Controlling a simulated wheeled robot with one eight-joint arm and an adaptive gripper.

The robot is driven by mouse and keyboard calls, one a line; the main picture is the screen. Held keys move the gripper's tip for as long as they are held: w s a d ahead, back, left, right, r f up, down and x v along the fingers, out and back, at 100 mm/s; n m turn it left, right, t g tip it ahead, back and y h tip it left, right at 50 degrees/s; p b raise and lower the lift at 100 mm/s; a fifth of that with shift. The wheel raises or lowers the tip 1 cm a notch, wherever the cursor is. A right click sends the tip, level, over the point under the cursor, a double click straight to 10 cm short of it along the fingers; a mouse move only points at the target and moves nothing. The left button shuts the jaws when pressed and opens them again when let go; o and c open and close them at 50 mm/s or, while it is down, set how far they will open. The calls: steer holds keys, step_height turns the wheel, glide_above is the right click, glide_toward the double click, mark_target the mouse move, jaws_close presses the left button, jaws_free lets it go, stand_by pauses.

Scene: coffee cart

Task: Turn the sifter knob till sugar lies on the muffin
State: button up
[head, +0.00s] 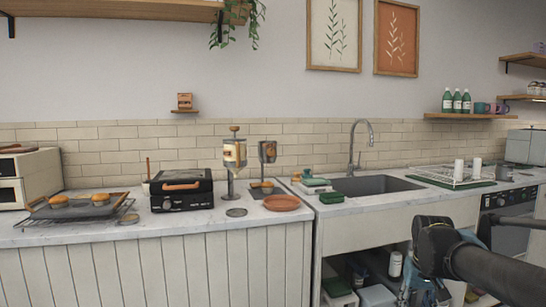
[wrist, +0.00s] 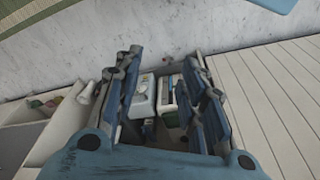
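A sifter-like canister (head: 234,154) with a tan knob (head: 235,129) on top stands on a post on the left counter. A second, darker dispenser (head: 267,152) stands just right of it, with a small muffin-like item (head: 266,187) under it. Two muffin-like buns (head: 59,201) lie on a dark tray (head: 75,211) at the far left. I cannot tell which is the task's muffin, and no sugar can be made out. My gripper (wrist: 158,72) is open and empty, pointing down in front of the sink cabinet, far right of the sifter. It also shows at the lower right of the head view (head: 420,292).
A black grill (head: 181,190) stands left of the sifter. The sink (head: 372,185), tap (head: 357,145) and dish rack (head: 452,176) are to the right. Open shelves below hold boxes (head: 340,291).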

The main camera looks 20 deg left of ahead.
steer(key=shift+o, duration=0.6)
steer(key=shift+s+d+r, duration=0.1)
steer(key=shift+s+r, duration=0.1)
steer(key=shift+r, duration=0.2)
steer(key=w+r+n+t+h, duration=0.2)
steer(key=w+r+n+t, duration=0.1)
steer(key=w+r+n, duration=0.3)
steer(key=w+r+n+t+h, duration=0.15)
steer(key=w+r+n, duration=0.3)
steer(key=w, duration=0.45)
steer(key=w+a+r+n+t+y, duration=0.1)
steer(key=w+a+r+n+t, duration=0.4)
steer(key=w+a+r+n, duration=0.4)
steer(key=n+t+y, duration=0.4)
steer(key=n+y, duration=0.8)
steer(key=n, duration=1.3)
glide_toward(272, 153)
steer(key=x, duration=0.9)
steer(key=shift+w+a, duration=0.1)
steer(key=c, duration=1.1)
